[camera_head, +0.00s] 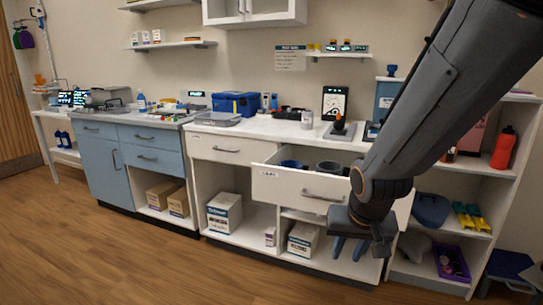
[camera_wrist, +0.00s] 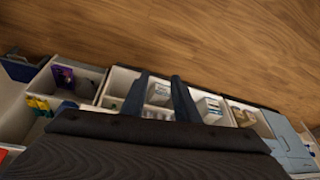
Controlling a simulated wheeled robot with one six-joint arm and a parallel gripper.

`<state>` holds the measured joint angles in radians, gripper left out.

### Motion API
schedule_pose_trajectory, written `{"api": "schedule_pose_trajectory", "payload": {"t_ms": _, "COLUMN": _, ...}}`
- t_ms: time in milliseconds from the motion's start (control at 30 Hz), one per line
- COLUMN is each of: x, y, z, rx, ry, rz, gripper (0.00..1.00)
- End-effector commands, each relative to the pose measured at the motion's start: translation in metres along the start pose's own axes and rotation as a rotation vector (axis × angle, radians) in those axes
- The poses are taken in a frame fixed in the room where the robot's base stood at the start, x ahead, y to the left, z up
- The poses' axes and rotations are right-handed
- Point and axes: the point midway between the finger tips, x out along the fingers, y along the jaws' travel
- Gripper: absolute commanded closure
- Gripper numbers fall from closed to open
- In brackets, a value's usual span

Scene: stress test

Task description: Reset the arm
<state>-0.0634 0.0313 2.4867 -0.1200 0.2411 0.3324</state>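My arm comes down from the upper right in the head view. My gripper (camera_head: 350,250) hangs at its end, pointing down, in front of the white counter's lower part. It is to the right of and below the handle of the pulled-out drawer (camera_head: 289,187). The two dark fingers are apart with nothing between them. In the wrist view my gripper (camera_wrist: 160,90) also shows spread, empty fingers, with shelf compartments and wooden floor behind. I cannot tell how close the fingers are to the cabinet.
The open drawer holds dark round containers (camera_head: 328,168). Boxes (camera_head: 303,238) stand in the cubbies below. Open shelves at the right hold a red bottle (camera_head: 503,148) and a purple bin (camera_head: 452,263). The wooden floor (camera_head: 120,255) at the left is clear.

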Motion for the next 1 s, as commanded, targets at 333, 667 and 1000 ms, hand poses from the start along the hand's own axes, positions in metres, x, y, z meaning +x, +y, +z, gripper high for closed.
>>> {"api": "schedule_pose_trajectory", "payload": {"t_ms": 333, "x": -0.062, "y": -0.012, "z": 0.091, "rx": -0.183, "ry": -0.269, "rz": -0.011, "gripper": 0.72}}
{"api": "schedule_pose_trajectory", "payload": {"t_ms": 667, "x": -0.099, "y": -0.011, "z": 0.126, "rx": -0.250, "ry": -0.388, "rz": -0.033, "gripper": 0.72}}
{"api": "schedule_pose_trajectory", "payload": {"t_ms": 1000, "x": -0.121, "y": 0.005, "z": 0.115, "rx": -0.210, "ry": -0.387, "rz": -0.010, "gripper": 0.72}}
